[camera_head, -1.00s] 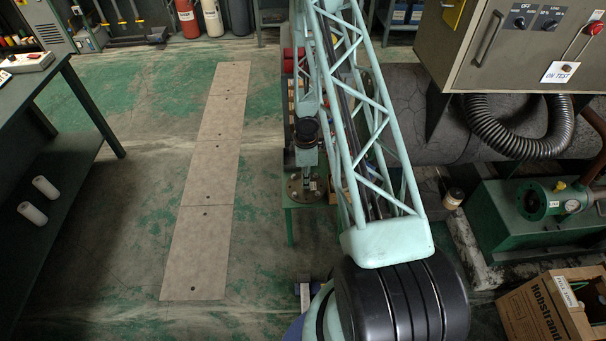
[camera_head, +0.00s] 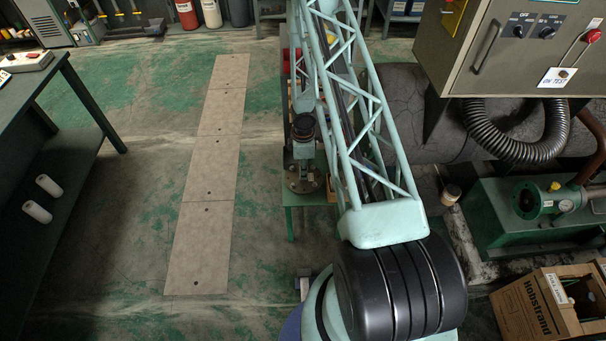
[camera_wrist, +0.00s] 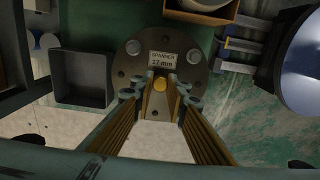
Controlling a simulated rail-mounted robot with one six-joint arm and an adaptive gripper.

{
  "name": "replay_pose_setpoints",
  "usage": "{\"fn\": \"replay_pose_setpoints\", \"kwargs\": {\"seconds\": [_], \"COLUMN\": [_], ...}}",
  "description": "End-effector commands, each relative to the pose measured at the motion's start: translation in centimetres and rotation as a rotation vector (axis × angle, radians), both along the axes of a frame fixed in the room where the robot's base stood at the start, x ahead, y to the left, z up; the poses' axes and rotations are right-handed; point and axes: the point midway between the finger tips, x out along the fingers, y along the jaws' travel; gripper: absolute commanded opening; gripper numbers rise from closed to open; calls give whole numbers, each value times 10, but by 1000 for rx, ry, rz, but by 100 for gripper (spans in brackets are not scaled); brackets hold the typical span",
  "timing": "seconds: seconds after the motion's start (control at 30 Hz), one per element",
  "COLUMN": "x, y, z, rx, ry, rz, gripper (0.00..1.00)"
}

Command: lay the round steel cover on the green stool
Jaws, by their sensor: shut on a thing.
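The round steel cover (camera_head: 304,184) is a dark disc with bolt holes. In the wrist view the cover (camera_wrist: 133,77) has a label reading "SPANNER 17 mm" and a small yellow knob (camera_wrist: 159,84). I cannot tell whether this stand is the green stool. My arm hides much of it.
A dark square tray (camera_wrist: 82,80) is near the cover in the wrist view. A dark workbench (camera_head: 85,95) is at the left. A grey control cabinet (camera_head: 490,60), green machine (camera_head: 530,215) and cardboard box (camera_head: 550,305) are at the right. The plated floor strip (camera_head: 208,200) is clear.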

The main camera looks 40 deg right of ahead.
Motion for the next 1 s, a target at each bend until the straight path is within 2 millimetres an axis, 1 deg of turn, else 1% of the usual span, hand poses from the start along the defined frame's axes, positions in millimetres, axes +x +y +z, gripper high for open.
{"fn": "replay_pose_setpoints", "kwargs": {"seconds": [0.63,1.0], "x": [1,-1], "y": [-1,-3], "z": [-2,-18], "rx": [-1,0], "ry": [-1,0], "rz": [-1,-4], "gripper": [0,0]}}
